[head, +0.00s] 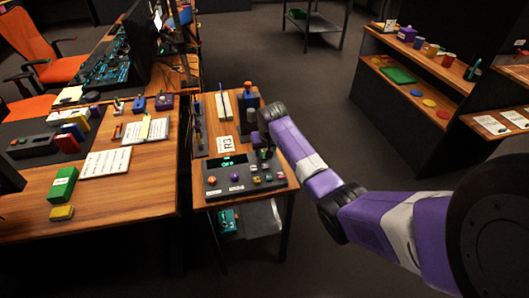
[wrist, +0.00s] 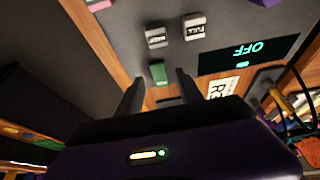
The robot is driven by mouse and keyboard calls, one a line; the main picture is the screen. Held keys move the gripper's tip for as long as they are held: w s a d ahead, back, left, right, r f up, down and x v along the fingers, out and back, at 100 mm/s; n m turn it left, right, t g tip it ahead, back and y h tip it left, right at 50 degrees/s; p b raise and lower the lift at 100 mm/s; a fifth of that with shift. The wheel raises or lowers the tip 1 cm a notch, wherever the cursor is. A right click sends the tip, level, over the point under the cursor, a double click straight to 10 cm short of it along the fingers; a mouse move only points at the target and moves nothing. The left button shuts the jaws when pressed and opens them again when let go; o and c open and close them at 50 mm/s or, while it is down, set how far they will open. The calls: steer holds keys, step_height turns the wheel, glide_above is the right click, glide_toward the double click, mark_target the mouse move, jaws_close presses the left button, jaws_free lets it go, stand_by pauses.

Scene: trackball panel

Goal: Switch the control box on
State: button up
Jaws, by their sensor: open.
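The control box (head: 212,190) is a grey sloped panel on the small wooden table, with a purple trackball, several small buttons and a dark display (head: 229,162). In the wrist view the display (wrist: 250,55) shows upside-down green letters reading OFF. A green button (wrist: 158,72) sits near the panel's edge and appears between my fingertips in that view. Two keys with lettered caps (wrist: 194,28) are beyond it. My gripper (wrist: 160,77) is open and empty, over the panel's far right side. In the head view my gripper (head: 264,152) partly hides that side; contact cannot be told.
A card marked R3 (head: 227,144) lies behind the box. A larger desk (head: 120,195) with a green block is at left; shelves (head: 430,65) stand at right.

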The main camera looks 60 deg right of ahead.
steer(key=shift+w+d+f, duration=0.15)
steer(key=shift+d+f, duration=0.05)
steer(key=shift+f, duration=0.25)
jaws_close()
